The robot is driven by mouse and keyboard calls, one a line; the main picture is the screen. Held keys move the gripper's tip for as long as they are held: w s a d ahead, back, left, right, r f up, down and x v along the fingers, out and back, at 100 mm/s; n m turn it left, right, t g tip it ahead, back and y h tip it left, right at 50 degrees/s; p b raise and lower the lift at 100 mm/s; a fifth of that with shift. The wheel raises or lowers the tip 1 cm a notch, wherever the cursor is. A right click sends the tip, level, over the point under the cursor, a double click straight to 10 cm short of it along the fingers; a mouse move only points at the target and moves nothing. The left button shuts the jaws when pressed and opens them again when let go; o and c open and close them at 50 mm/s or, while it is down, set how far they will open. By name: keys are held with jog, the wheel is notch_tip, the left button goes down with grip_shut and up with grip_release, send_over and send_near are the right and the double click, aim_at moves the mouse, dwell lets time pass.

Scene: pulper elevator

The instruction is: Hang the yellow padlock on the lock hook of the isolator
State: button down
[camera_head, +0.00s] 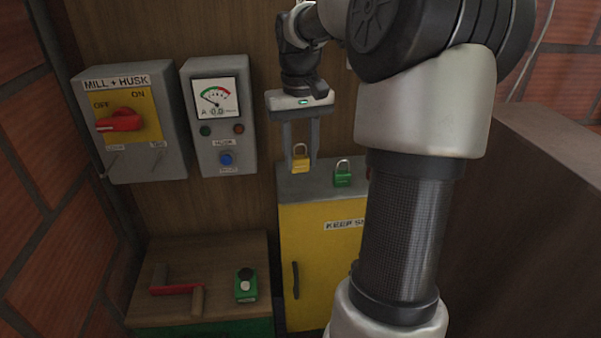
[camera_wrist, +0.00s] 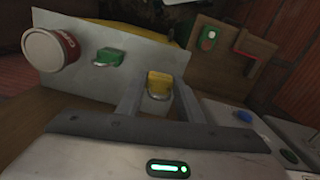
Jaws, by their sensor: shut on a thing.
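The yellow padlock (camera_head: 301,164) is between the two fingers of my gripper (camera_head: 300,160), shackle up, at the top of the yellow cabinet. My gripper points down and is shut on it; I cannot tell whether the padlock still touches the cabinet top. The wrist view shows the padlock (camera_wrist: 160,82) between the fingertips (camera_wrist: 158,92). The isolator (camera_head: 129,120) is the grey "MILL + HUSK" box on the wall at left, its red handle (camera_head: 120,121) turned toward OFF. Small lock and tag fittings show low on its front; the lock hook (camera_head: 114,161) is at the lower left.
A green padlock (camera_head: 343,174) stands on the yellow cabinet (camera_head: 305,235), beside a red and white can (camera_wrist: 50,48). A grey meter box (camera_head: 220,115) hangs between the isolator and my gripper. A low wooden bench (camera_head: 210,250) holds a red-barred item and a green switch box.

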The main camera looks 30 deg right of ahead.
aim_at(300, 172)
jog(key=shift+f, duration=2.25)
jog(key=shift+f, duration=0.15)
jog(key=c, duration=1.2)
grip_release()
jog(key=shift+f, duration=0.15)
jog(key=r, duration=1.7)
jog(key=shift+w+a+r+p, duration=0.3)
jog(key=shift+w+p, duration=0.05)
jog(key=shift+w, duration=0.05)
